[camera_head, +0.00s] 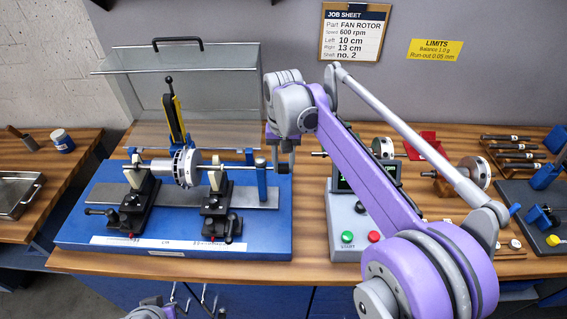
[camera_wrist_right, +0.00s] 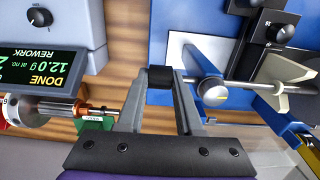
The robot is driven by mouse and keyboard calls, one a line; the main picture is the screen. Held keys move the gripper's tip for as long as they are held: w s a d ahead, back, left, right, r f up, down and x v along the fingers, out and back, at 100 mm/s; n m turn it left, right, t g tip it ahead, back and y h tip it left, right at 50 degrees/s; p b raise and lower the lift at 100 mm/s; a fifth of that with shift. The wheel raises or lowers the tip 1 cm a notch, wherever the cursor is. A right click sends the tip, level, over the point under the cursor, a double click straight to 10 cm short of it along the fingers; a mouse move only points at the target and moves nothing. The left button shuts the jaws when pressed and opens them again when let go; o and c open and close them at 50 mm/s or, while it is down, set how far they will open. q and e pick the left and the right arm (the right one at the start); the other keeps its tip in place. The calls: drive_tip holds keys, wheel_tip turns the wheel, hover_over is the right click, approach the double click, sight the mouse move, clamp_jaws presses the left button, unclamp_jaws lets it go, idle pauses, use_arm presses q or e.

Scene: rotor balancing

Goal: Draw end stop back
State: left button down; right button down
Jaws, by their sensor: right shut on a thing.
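The end stop is a blue upright post (camera_head: 261,180) at the right end of the blue balancing machine (camera_head: 75,235). A bright rod passes through its top. My right gripper (camera_head: 283,160) is just right of the post. In the wrist view its fingers (camera_wrist_right: 160,85) are shut on a black knob (camera_wrist_right: 160,76), in line with the rod. The silver rotor (camera_head: 184,168) rests across two black supports. Part of my left arm shows at the bottom edge; its jaws are unclear.
A grey control box (camera_head: 346,215) with green and red buttons stands right of the machine. Its display (camera_wrist_right: 40,72) reads DONE, 12.0 g, REWORK. Another rotor (camera_head: 473,172) lies farther right. A clear guard (camera_head: 215,85) stands open behind the machine.

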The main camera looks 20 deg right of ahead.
idle(0.8)
drive_tip(key=s+d, duration=0.1)
drive_tip(key=d, duration=0.5)
drive_tip(key=shift+s, duration=0.35)
drive_tip(key=c, duration=0.6)
unclamp_jaws()
drive_tip(key=shift+o, duration=0.2)
wheel_tip(320, 180, up, 11)
drive_tip(key=p, duration=0.1)
drive_tip(key=shift+f, duration=0.1)
drive_tip(key=s+a+f+n+t, duration=0.3)
drive_tip(key=s+f+t, duration=0.2)
drive_tip(key=s+f, duration=1.5)
drive_tip(key=s, duration=0.2)
drive_tip(key=shift+s+f+t, duration=0.3)
drive_tip(key=shift+t, duration=0.1)
